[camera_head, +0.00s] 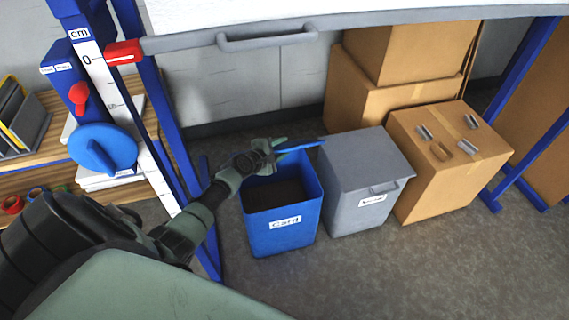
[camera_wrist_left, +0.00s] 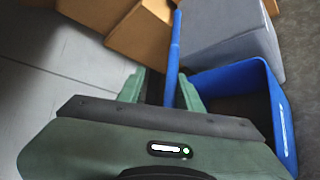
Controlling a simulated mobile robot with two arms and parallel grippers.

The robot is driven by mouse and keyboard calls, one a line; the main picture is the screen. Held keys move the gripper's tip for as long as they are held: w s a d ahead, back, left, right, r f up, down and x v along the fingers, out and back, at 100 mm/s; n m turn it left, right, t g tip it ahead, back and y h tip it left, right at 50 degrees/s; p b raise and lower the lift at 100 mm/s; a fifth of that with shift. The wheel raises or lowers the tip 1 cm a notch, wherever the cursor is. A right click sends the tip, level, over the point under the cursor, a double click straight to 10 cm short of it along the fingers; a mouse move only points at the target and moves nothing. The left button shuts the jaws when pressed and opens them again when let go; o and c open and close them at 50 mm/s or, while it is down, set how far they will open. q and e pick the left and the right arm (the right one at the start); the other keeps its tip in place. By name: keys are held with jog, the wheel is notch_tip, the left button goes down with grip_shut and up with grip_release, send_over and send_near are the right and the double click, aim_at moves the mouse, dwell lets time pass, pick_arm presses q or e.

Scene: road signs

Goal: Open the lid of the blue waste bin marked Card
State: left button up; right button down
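The blue bin marked Card (camera_head: 283,236) stands on the floor. Its top is uncovered and I see its dark inside. Its blue lid (camera_head: 303,146) is raised at the back and shows nearly edge-on as a thin strip. My left gripper (camera_head: 274,149) is at the lid, above the bin's back left rim. In the left wrist view the lid (camera_wrist_left: 174,50) runs between the two fingers of my left gripper (camera_wrist_left: 162,90), which look spread, with a dark gap left of the lid. Contact with the right finger is unclear. The bin (camera_wrist_left: 275,90) lies to the right there. My right gripper is not seen.
A grey lidded bin (camera_head: 350,205) stands close to the right, its lid down. Cardboard boxes (camera_head: 430,185) stand beyond it. The floor in front is clear.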

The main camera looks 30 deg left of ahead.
aim_at(277, 152)
pick_arm(q)
jog(key=shift+s+d+f+b, duration=0.2)
jog(key=shift+d+f+b, duration=0.05)
jog(key=shift+f+b, duration=0.1)
jog(key=shift+r, duration=0.1)
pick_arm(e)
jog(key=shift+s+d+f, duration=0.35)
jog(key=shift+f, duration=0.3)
